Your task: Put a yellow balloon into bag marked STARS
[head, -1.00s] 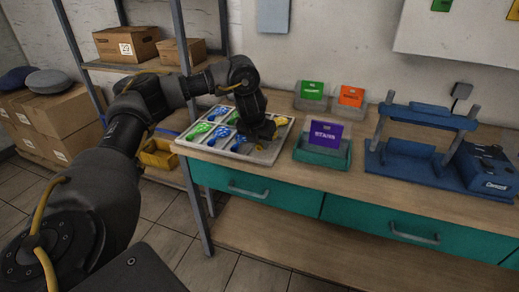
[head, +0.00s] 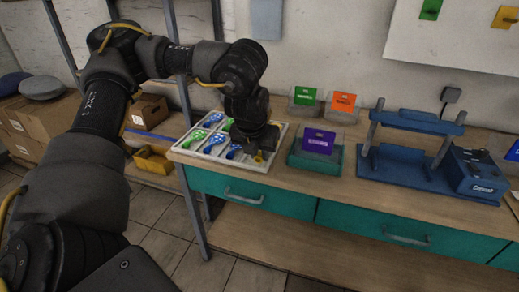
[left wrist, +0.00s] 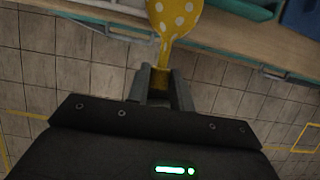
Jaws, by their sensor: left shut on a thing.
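A yellow balloon with white dots (left wrist: 175,16) is pinched at its neck between the fingers of my left gripper (left wrist: 161,80) in the left wrist view. In the head view my left gripper (head: 258,154) is over the front right part of the white sorting tray (head: 238,166), and a small yellow patch shows by the fingertips. The arm hides part of the tray. The purple label of the STARS bag (head: 318,141) stands in a green holder (head: 315,162) just right of the tray. My right gripper is out of view.
Green and blue balloons (head: 214,139) lie in the tray's compartments. Bags with a green label (head: 305,96) and an orange label (head: 343,102) stand behind the purple one. A blue press (head: 410,160) stands to the right. Bare bench lies between tray and holder.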

